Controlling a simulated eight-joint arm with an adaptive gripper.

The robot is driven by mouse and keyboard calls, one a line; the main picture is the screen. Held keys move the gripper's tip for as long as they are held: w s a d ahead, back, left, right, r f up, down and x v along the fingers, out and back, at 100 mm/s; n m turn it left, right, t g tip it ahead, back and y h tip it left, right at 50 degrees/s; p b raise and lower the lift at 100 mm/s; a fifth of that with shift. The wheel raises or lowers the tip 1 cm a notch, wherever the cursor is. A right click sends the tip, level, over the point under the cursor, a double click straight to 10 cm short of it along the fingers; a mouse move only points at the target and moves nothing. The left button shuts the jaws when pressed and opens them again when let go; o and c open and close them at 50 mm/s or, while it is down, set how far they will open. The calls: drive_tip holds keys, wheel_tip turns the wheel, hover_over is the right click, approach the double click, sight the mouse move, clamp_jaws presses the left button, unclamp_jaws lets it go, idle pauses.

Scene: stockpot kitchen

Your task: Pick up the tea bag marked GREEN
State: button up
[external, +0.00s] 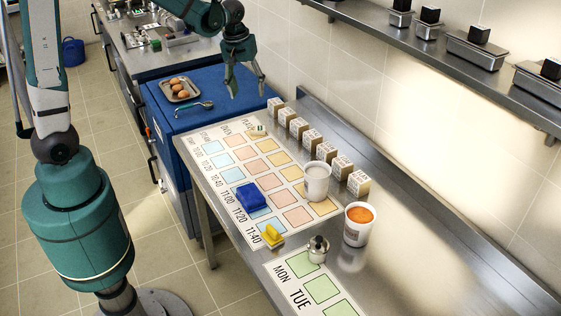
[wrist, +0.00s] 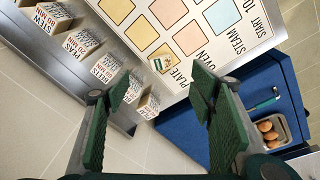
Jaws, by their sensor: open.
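A small pale packet with a green mark, which looks like the tea bag (external: 257,130), lies on the printed chart near its far end, by the PLATE heading. It also shows in the wrist view (wrist: 160,63), just beyond my fingertips; its lettering is too small to read. Nothing hides the packet in either view.
Several small labelled boxes (external: 312,140) stand in a row along the wall side. A white mug (external: 317,182), an orange-filled cup (external: 358,225), a blue block (external: 250,197) and a yellow object (external: 272,236) stand nearer. A tray of eggs (external: 180,92) sits on the blue cabinet (external: 215,113).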

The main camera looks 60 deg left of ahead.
sight(258, 127)
drive_tip(key=w+a+f+n, duration=0.1)
drive_tip(key=w+f, duration=0.1)
drive_tip(key=f, duration=0.2)
drive_tip(key=w+a+f+n+g, duration=0.1)
drive_tip(key=w+a+f, duration=0.1)
drive_tip(key=f, duration=0.2)
drive_tip(key=w+a+f+n, duration=0.1)
drive_tip(key=f, duration=0.3)
drive_tip(key=shift+w+a+g, duration=0.35)
drive_tip(key=shift+w+g, duration=0.05)
drive_tip(key=shift+f, duration=0.1)
drive_tip(key=shift+f+b, duration=0.3)
drive_tip(key=shift+f, duration=0.9)
drive_tip(key=shift+f, duration=0.15)
drive_tip(key=shift+d+f, duration=0.15)
drive_tip(key=shift+f, duration=2.35)
drive_tip(key=shift+c, duration=0.5)
drive_tip(key=c, duration=0.7)
